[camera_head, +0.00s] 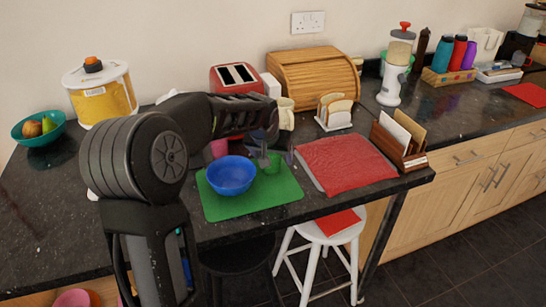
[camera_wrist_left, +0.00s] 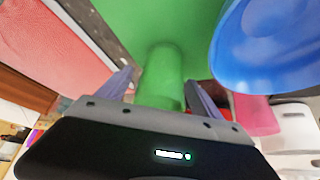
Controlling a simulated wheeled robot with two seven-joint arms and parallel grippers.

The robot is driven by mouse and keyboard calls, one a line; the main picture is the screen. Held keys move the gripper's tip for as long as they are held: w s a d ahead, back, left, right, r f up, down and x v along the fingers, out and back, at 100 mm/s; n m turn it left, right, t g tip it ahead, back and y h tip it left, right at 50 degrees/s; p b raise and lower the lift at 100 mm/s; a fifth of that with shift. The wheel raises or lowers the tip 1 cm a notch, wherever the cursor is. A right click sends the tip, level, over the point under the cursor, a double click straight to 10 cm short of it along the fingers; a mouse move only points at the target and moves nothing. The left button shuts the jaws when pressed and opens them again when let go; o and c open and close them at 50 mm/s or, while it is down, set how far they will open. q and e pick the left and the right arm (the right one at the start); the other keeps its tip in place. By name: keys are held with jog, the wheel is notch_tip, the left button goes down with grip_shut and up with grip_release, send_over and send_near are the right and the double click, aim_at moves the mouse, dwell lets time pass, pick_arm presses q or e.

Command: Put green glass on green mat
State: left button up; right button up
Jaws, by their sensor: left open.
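The green glass (camera_head: 271,164) is at the right part of the green mat (camera_head: 225,210), just right of the blue bowl, and looks upright on it. In the left wrist view the glass (camera_wrist_left: 162,75) lies between my two fingers, with the green mat (camera_wrist_left: 185,18) behind it. My left gripper (camera_head: 274,158) is open around the glass, with visible gaps on both sides. The arm and gripper hide part of the glass and mat in the head view. My right gripper is not in view.
The blue bowl (camera_head: 231,175) sits on the mat close to the glass; it also shows in the left wrist view (camera_wrist_left: 270,45). A red mat (camera_head: 345,162) lies to the right. A pink cup (camera_head: 216,149) and a red toaster (camera_head: 236,78) stand behind. The mat's front right part is clear.

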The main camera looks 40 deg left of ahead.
pick_arm(q)
jog(key=v, duration=1.1)
jog(key=shift+b, duration=0.4)
jog(key=shift+s+r, duration=0.1)
